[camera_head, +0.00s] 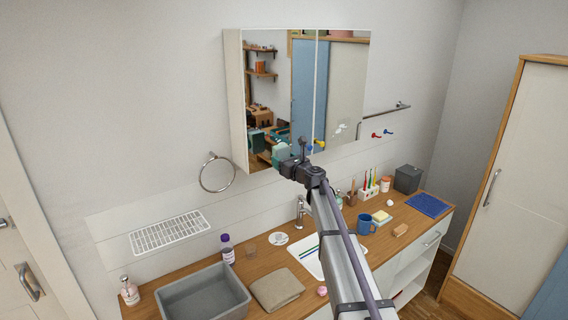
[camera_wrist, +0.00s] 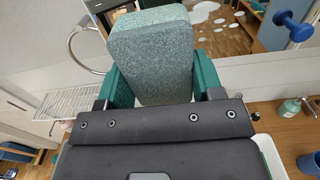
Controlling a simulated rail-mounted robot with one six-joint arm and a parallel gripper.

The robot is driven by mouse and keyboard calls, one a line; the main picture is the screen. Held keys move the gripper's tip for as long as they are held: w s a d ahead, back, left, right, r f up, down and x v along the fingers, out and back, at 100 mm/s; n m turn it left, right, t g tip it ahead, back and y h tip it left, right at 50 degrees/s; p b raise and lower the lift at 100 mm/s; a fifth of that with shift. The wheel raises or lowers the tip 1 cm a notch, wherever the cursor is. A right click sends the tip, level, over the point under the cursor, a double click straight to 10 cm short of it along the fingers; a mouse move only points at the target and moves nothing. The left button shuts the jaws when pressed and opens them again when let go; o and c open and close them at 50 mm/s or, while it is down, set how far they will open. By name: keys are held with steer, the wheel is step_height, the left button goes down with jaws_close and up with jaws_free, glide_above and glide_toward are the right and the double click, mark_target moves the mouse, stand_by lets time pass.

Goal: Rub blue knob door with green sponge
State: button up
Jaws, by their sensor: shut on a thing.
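My gripper (camera_wrist: 160,82) is shut on the green sponge (camera_wrist: 152,62), with one teal finger on each side of it. The sponge stands up speckled and block-shaped in the wrist view. In the head view my gripper (camera_head: 284,158) is at the lower edge of the mirror cabinet, partly hidden by my wrist. The blue knob (camera_wrist: 293,25) is at the upper right in the wrist view, apart from the sponge. In the head view a blue knob (camera_head: 309,148) shows low on the mirrored door (camera_head: 276,80). Whether the sponge touches the mirror, I cannot tell.
A towel ring (camera_head: 216,172) hangs left of the cabinet. Red (camera_head: 376,135) and blue (camera_head: 388,132) wall hooks are to the right. Below are a grey basin (camera_head: 205,292), faucet (camera_head: 300,211) and blue mug (camera_head: 366,224).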

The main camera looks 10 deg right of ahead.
mark_target(269, 150)
steer(key=shift+x, duration=2.65)
steer(key=shift+x, duration=1)
steer(key=shift+d, duration=0.15)
